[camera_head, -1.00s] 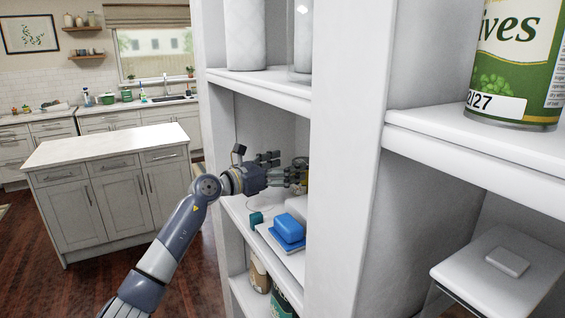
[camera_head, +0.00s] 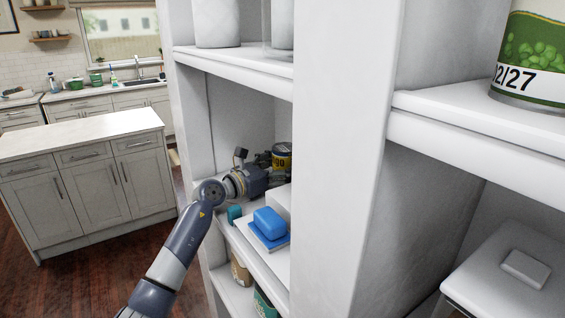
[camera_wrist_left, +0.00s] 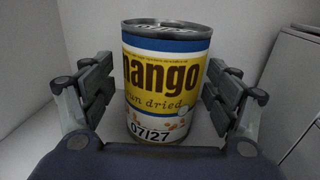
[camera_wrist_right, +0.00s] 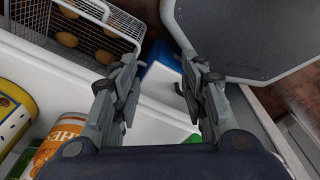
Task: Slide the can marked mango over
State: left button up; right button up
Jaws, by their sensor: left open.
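The mango can (camera_wrist_left: 162,85), with a yellow, white and blue label, stands upright between the spread fingers of my left gripper (camera_wrist_left: 160,78) in the left wrist view. Gaps show on both sides, so the fingers appear not to grip it.
White uprights (camera_head: 340,150) frame the bay. A large green can (camera_head: 535,55) stands on the right shelf. The right wrist view shows a wire basket (camera_wrist_right: 85,25) and an orange can (camera_wrist_right: 62,135).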

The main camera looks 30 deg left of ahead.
pick_arm(q)
jog(key=shift+d, duration=0.1)
jog(key=shift+c, duration=0.8)
jog(key=c, duration=0.4)
jog(key=shift+r, duration=0.1)
jog(key=c, duration=0.9)
jog(key=shift+o, duration=0.2)
jog(key=shift+s, duration=0.2)
jog(key=shift+s+a+b, duration=0.4)
jog(key=shift+s, duration=0.45)
jog(key=shift+a, duration=0.1)
jog(key=o, duration=1.4)
jog(key=shift+w, duration=0.15)
pick_arm(e)
jog(key=s, duration=0.3)
jog(key=shift+f, duration=0.4)
